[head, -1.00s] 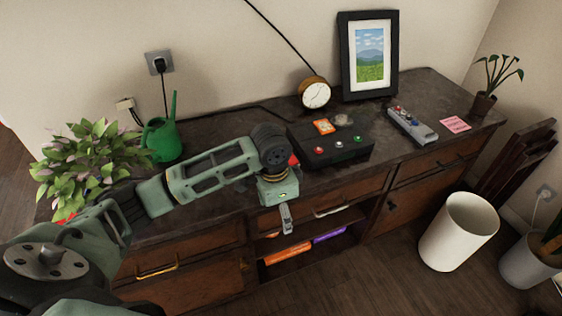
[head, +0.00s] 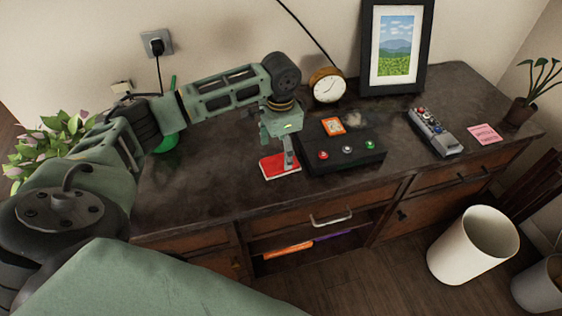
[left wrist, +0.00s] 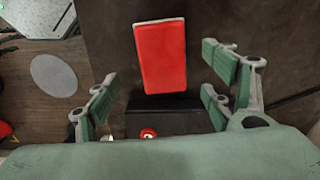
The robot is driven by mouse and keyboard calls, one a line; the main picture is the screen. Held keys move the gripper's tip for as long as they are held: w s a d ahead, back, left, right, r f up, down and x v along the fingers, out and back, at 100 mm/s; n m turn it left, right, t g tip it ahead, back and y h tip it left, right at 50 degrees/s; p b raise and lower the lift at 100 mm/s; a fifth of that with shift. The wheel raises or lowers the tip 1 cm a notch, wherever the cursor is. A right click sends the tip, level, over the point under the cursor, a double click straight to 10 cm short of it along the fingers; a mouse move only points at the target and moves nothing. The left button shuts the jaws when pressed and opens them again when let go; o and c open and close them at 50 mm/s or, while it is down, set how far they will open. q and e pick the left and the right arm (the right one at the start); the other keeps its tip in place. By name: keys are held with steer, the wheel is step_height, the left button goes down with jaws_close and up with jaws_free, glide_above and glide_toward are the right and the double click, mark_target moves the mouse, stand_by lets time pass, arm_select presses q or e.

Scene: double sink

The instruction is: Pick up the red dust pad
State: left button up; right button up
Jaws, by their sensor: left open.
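The red dust pad (head: 279,167) is a flat red rectangle with a pale edge, lying on the dark cabinet top just left of the black console. My left gripper (head: 289,163) is above it with fingers pointing down, covering part of it in the head view. In the left wrist view the whole pad (left wrist: 160,57) shows in the gap between the spread fingers, toward the far side of the fingertips. The left gripper (left wrist: 170,87) is open and empty. Whether the fingertips touch the cabinet top is unclear. My right gripper is not in view.
The black console (head: 340,150) with buttons and an orange card stands right beside the pad. A clock (head: 326,86) and picture frame (head: 392,50) stand behind. A grey remote-like device (head: 434,131) and pink note (head: 485,134) lie further right. The front left cabinet top is clear.

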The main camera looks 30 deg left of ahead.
mark_target(280, 162)
arm_select(q)
step_height(280, 162, down, 5)
steer(key=shift+a, duration=0.15)
steer(key=c, duration=1.2)
steer(key=shift+r, duration=0.15)
steer(key=shift+w+r, duration=0.1)
steer(key=shift+r, duration=0.5)
step_height(280, 162, up, 3)
steer(key=shift+f, duration=0.2)
steer(key=d+r, duration=0.7)
steer(key=d, duration=0.4)
steer(key=shift+s+d+b, duration=0.2)
steer(key=shift+d+b, duration=0.1)
steer(key=shift+d, duration=0.05)
